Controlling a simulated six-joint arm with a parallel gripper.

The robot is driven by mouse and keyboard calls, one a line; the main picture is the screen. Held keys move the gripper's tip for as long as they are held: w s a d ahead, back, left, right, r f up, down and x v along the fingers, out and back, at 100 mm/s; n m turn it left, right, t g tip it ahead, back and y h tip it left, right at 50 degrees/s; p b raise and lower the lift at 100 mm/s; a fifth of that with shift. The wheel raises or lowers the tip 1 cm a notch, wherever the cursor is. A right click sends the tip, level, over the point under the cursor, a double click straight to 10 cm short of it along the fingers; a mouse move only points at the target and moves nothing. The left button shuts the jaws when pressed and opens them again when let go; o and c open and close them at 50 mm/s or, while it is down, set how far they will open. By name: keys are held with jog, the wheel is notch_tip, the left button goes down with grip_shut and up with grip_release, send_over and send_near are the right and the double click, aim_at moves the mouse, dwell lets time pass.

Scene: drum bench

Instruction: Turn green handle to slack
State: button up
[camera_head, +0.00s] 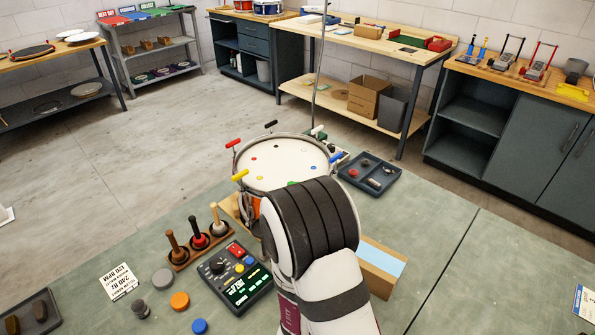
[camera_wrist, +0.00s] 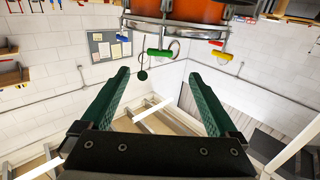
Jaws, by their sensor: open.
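The green handle (camera_wrist: 160,53) is a short T-shaped bar under the metal rim of the orange drum (camera_wrist: 184,9) in the wrist view. It lies roughly level across the picture. My gripper (camera_wrist: 158,77) has two green fingers spread wide, one on each side below the handle, with nothing between them. The fingers look apart from the handle. In the head view the drum (camera_head: 270,160) stands on the bench with coloured handles around its rim. My arm covers its near side, hiding the gripper and the green handle there.
A blue handle (camera_wrist: 122,37) and a yellow handle (camera_wrist: 221,56) flank the green one. A dark green disc (camera_wrist: 143,75) hangs close by. On the bench are a control box (camera_head: 238,278), a mallet rack (camera_head: 200,246) and a grey tray (camera_head: 369,172). The bench's right part is mostly clear.

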jog(key=w, duration=1.5)
jog(key=shift+w+d, duration=0.15)
jog(key=shift+w, duration=0.15)
jog(key=c, duration=1.4)
